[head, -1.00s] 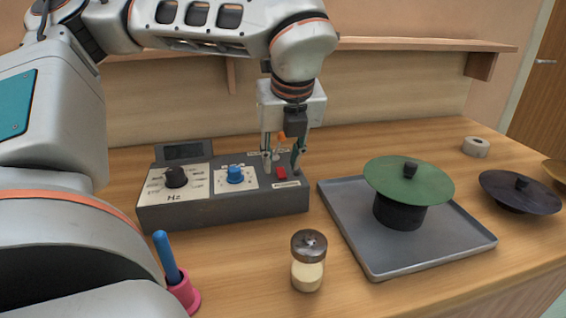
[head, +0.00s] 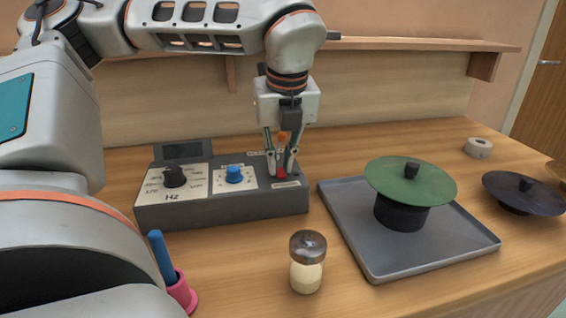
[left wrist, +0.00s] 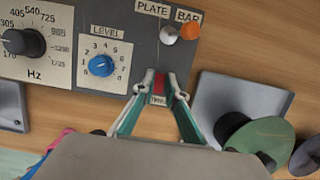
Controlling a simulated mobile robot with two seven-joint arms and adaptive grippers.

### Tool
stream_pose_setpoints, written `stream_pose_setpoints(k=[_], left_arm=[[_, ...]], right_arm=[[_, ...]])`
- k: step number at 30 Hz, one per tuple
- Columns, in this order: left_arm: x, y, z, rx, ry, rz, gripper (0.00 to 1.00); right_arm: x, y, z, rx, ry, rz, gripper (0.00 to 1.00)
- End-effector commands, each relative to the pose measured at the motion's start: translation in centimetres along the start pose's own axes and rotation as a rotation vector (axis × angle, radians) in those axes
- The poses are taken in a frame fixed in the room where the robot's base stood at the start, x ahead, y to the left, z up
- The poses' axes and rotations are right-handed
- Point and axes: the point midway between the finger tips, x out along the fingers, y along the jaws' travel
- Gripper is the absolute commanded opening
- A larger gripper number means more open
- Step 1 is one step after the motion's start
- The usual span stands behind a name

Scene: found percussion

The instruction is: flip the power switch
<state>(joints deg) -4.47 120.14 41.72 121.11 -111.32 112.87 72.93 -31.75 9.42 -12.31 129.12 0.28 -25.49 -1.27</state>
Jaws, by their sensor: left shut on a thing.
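The grey control box (head: 225,208) stands on the bench at centre left. Its small red power switch (head: 281,174) is at the right end of the top face; it also shows in the left wrist view (left wrist: 159,80), beside a partly hidden label. My left gripper (head: 279,170) points down over it, with fingertips on either side of the switch, shut on it. In the left wrist view my left gripper's fingertips (left wrist: 161,76) flank the red switch, which is partly hidden between them. My right gripper is not in view.
The box also carries a black Hz dial (head: 174,177), a blue level dial (head: 234,173) and an orange knob (left wrist: 190,29). A grey tray (head: 350,215) with a green disc (head: 390,182) lies to the right. A shaker (head: 307,262) and pink holder (head: 183,294) stand in front.

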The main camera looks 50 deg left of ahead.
Motion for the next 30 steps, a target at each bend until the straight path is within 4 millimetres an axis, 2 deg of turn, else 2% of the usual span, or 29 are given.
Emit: stream_pose_setpoints(k=[8, 20, 21, 22, 30], left_arm=[[0.4, 0.0, 0.5, -0.003, 0.184, 0.003, 0.00], [0.3, 0.0, 0.5, -0.001, 0.208, 0.000, 0.00], [0.3, 0.0, 0.5, -0.001, 0.208, 0.000, 0.23], [0.3, 0.0, 0.5, -0.001, 0.208, 0.000, 0.29], [0.3, 0.0, 0.5, -0.001, 0.207, -0.001, 0.29]], right_arm=[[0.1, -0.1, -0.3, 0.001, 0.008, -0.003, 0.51], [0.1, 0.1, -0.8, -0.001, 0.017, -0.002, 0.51], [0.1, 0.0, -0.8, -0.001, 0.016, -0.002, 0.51], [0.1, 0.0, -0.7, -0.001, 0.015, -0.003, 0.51], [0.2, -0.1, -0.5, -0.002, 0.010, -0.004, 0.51]])
